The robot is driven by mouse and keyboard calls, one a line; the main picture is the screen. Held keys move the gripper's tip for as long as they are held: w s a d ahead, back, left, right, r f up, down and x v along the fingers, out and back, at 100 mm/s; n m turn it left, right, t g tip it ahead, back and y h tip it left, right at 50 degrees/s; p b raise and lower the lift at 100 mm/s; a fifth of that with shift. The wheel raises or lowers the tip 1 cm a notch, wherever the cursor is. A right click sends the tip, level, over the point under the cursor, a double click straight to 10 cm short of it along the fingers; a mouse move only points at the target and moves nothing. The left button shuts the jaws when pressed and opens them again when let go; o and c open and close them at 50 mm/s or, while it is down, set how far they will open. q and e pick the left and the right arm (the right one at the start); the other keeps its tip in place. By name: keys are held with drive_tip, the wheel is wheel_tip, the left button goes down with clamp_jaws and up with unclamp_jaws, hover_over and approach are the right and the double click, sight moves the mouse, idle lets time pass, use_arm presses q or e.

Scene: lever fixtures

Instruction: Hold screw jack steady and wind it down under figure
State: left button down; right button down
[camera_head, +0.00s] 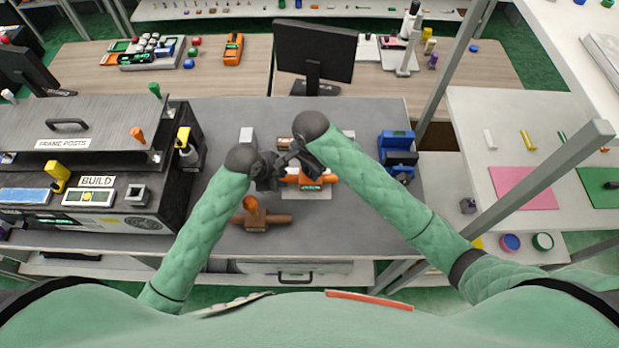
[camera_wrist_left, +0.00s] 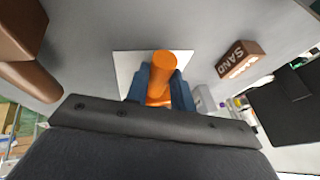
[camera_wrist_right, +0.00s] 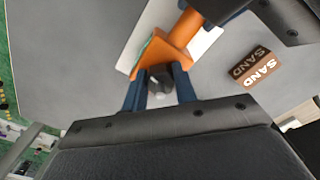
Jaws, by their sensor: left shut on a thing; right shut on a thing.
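My left gripper (camera_wrist_left: 161,78) is shut on the jack's upright orange cylinder (camera_wrist_left: 162,64). My right gripper (camera_wrist_right: 160,88) is shut on a dark knob (camera_wrist_right: 160,78) beside the jack's orange body (camera_wrist_right: 165,52). In the head view both grippers and forearms partly cover the jack. The display's reading is too small to make out.
A brown fixture with an orange knob (camera_head: 262,218) stands close at the left front. A brown SAND block (camera_wrist_left: 240,60) lies behind the jack. A blue device (camera_head: 397,150) stands to the right, a BUILD machine (camera_head: 95,205) to the left. Bare bench (camera_head: 375,235) lies at right front.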

drive_tip(key=shift+s+d+f, duration=0.15)
drive_tip(key=shift+f, duration=0.25)
drive_tip(key=shift+s+d+f, duration=0.1)
drive_tip(key=shift+s+f, duration=0.05)
drive_tip(key=shift+f, duration=0.2)
drive_tip(key=c, duration=1.1)
unclamp_jaws()
drive_tip(key=shift+w+a+r, duration=0.1)
drive_tip(key=shift+w+r, duration=0.1)
drive_tip(key=shift+r, duration=1.25)
drive_tip(key=shift+w+a+r, duration=0.1)
drive_tip(key=shift+w+r, duration=0.1)
drive_tip(key=shift+r, duration=1.25)
drive_tip(key=m, duration=0.6)
drive_tip(key=shift+r+m, duration=0.1)
drive_tip(key=shift+m, duration=0.3)
drive_tip(key=m, duration=0.5)
drive_tip(key=shift+a+f, duration=0.15)
drive_tip(key=shift+f, duration=0.75)
drive_tip(key=shift+d+f, duration=0.2)
drive_tip(key=shift+f, duration=1.45)
drive_tip(key=shift+f, duration=0.1)
